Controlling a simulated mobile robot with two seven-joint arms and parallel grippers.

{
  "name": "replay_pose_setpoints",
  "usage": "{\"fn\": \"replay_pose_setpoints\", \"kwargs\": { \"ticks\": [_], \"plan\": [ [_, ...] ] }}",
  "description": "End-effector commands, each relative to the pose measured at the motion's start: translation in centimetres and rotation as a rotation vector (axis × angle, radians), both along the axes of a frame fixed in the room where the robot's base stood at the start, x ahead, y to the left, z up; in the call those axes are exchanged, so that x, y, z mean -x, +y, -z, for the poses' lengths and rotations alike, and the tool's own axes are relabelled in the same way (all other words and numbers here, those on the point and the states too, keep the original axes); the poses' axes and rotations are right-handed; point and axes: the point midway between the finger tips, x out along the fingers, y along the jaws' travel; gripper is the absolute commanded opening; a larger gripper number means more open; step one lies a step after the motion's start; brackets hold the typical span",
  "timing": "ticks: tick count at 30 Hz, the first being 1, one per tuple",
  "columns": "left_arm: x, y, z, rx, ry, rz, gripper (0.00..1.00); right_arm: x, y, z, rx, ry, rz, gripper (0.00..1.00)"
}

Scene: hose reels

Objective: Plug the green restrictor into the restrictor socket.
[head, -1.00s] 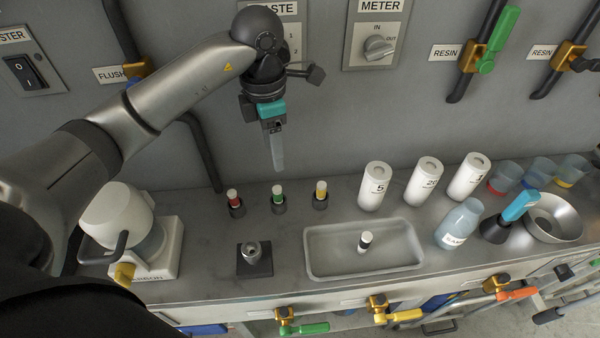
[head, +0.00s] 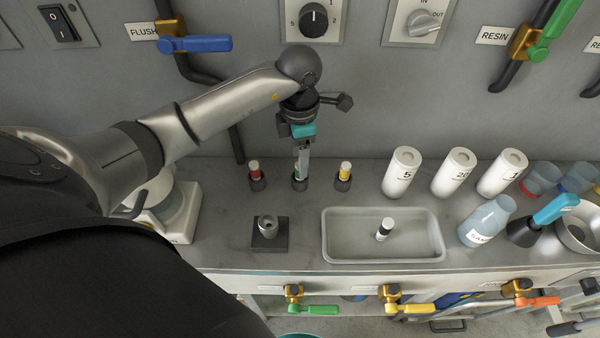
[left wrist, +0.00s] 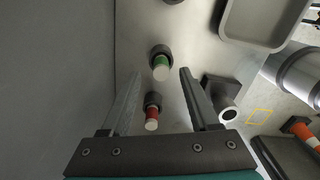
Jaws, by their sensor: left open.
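The green restrictor (left wrist: 161,68), a white cylinder with a green band, stands in a dark round holder in the left wrist view. In the head view it is mostly hidden behind my left gripper (head: 302,172). My left gripper is open, pointing down over the holder row. In the left wrist view its fingers (left wrist: 158,75) are spread to both sides, with the green restrictor between or just beyond the tips; I cannot tell the depth. A dark square block with a metal ring socket (head: 268,226) stands nearer the counter front; it also shows in the left wrist view (left wrist: 228,115). My right gripper is not seen.
A red-banded restrictor (head: 254,170) and a yellow-banded one (head: 345,172) stand in holders on either side. A shallow tray (head: 335,250) holds a small black-and-white cylinder (head: 384,230). White canisters (head: 402,172) stand at right. The wall is close behind the holders.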

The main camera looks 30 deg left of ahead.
Motion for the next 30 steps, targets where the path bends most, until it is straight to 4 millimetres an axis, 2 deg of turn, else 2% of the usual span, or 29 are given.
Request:
{"fn": "replay_pose_setpoints", "kwargs": {
  "ticks": [1, 6, 15, 30],
  "plan": [
    [0.2, -0.2, 1.2, 0.004, 0.005, -0.001, 0.61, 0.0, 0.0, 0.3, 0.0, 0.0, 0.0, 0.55],
    [0.2, -0.2, 3.3, 0.001, 0.003, -0.001, 0.61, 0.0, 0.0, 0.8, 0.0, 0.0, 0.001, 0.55],
    [0.1, -0.1, 3.7, 0.001, -0.001, 0.001, 0.61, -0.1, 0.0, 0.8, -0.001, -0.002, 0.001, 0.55],
    [0.1, -0.1, 3.6, 0.001, -0.001, 0.0, 0.06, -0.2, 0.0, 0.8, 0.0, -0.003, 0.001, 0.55]
  ]
}}
